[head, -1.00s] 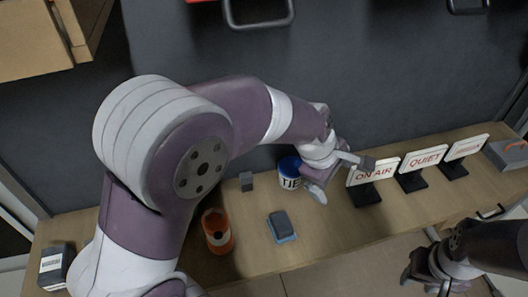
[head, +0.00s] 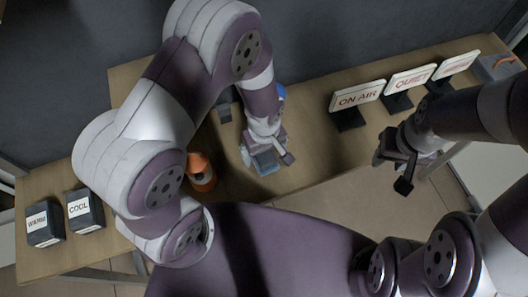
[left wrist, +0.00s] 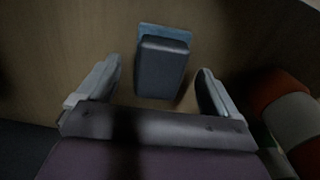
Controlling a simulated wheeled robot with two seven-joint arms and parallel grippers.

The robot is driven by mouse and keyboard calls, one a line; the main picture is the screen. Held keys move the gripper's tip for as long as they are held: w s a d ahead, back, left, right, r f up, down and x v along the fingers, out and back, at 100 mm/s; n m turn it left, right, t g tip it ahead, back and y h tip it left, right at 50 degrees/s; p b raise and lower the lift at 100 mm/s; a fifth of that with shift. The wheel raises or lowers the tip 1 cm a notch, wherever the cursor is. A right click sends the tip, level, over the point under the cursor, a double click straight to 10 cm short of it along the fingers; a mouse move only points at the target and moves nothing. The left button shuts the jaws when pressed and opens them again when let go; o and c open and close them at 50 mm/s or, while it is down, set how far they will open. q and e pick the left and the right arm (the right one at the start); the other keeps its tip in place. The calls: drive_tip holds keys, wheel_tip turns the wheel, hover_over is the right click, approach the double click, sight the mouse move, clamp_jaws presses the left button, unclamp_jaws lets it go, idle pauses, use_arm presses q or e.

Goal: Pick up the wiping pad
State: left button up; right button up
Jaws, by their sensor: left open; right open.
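The wiping pad (left wrist: 161,67) is a dark grey block on a blue base, lying on the wooden table. In the left wrist view it sits between the two fingers, a little beyond their tips, with space on both sides. In the head view the pad (head: 265,163) is partly covered by my left gripper (head: 266,154), which hangs open right over it. My left gripper also shows in the left wrist view (left wrist: 160,85), open and empty. My right gripper (head: 393,170) is open and empty near the table's front edge on the right.
An orange and white cylinder (head: 201,172) stands close to the left gripper; it also shows in the left wrist view (left wrist: 290,115). Signs reading ON AIR (head: 357,96) and QUIET (head: 411,78) stand at the right. WARM (head: 44,224) and COOL (head: 84,210) blocks sit at the far left.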

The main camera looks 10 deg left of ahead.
use_arm(q)
drive_tip(key=shift+s+d+f, duration=0.1)
drive_tip(key=shift+s+f, duration=0.05)
drive_tip(key=shift+f, duration=0.6)
drive_tip(key=shift+w, duration=0.2)
drive_tip(key=shift+c, duration=0.3)
drive_tip(key=c, duration=1.1)
drive_tip(key=shift+s, duration=0.1)
drive_tip(key=shift+r, duration=0.1)
